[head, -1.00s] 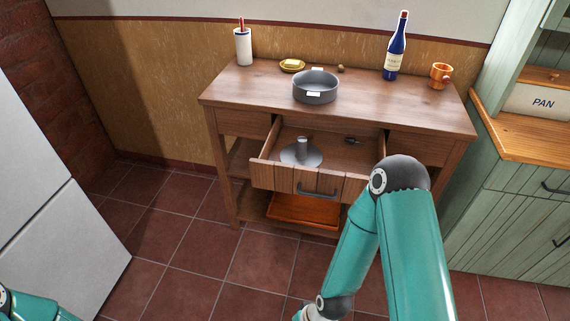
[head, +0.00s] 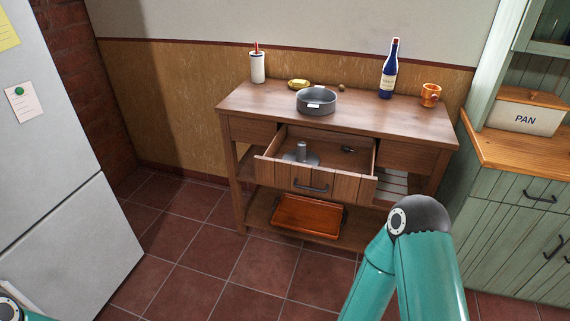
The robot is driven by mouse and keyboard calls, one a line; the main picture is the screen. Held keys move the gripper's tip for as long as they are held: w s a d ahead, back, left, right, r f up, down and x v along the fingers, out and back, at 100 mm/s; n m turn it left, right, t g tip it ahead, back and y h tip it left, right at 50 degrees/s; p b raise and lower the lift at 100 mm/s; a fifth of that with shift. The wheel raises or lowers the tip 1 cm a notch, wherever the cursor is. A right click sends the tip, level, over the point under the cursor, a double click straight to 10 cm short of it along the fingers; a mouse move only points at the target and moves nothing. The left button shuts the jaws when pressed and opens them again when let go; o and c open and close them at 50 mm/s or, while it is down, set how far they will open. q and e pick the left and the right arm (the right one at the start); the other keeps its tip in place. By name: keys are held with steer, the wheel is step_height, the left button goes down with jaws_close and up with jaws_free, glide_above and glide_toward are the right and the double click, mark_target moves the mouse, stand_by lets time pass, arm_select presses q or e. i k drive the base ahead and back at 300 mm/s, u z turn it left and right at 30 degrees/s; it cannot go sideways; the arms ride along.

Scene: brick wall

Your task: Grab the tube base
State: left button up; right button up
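The tube base, a grey round disc with a short upright post (head: 301,153), stands in the open middle drawer (head: 312,184) of the wooden table. The drawer's front hides part of the disc. My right arm is at the lower right, in front of the table and apart from the drawer; its gripper is below the picture's edge. Only a small piece of my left arm shows in the bottom left corner, and its gripper is not visible.
On the tabletop (head: 400,118) are a grey cake tin (head: 316,103), a paper roll holder (head: 257,68), a yellow item (head: 298,84), a bottle (head: 388,70) and an orange mug (head: 430,95). A small dark object (head: 347,149) lies in the drawer. An orange tray (head: 305,218) is on the lower shelf. Fridge left, green cabinet right.

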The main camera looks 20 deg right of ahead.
mark_target(301, 155)
steer(key=z, duration=0.15)
steer(key=i, duration=0.9)
steer(key=u, duration=0.2)
steer(key=k, duration=0.9)
steer(key=z, duration=0.2)
steer(key=i, duration=0.45)
